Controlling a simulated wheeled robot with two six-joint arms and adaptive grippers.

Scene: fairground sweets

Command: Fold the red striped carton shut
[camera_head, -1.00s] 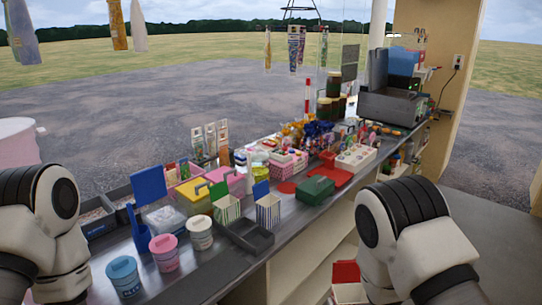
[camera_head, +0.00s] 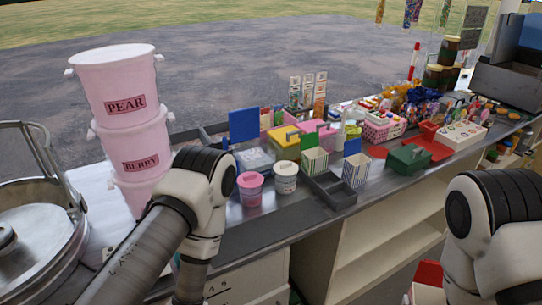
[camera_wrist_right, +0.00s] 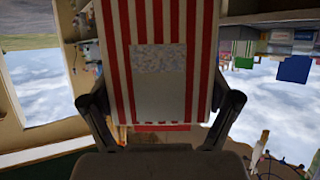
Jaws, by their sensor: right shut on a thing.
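The red striped carton (camera_wrist_right: 172,92) fills the middle of the right wrist view, with red and white stripes and a plain pale panel. My right gripper (camera_wrist_right: 161,108) is shut on it, one finger at each side. In the head view the carton (camera_head: 428,294) is at the bottom, mostly hidden by my right arm. Its red flap (camera_head: 429,272) stands raised there. The carton is in front of the counter, off its top. My left arm crosses the lower left, but its gripper is out of view.
The metal counter (camera_head: 282,227) holds a green striped carton (camera_head: 314,161), a blue striped carton (camera_head: 355,173), a dark tray (camera_head: 333,196) and a green box (camera_head: 408,158). Pink buckets (camera_head: 121,92) are stacked at the left beside a round metal machine (camera_head: 35,235). The counter's near edge is clear.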

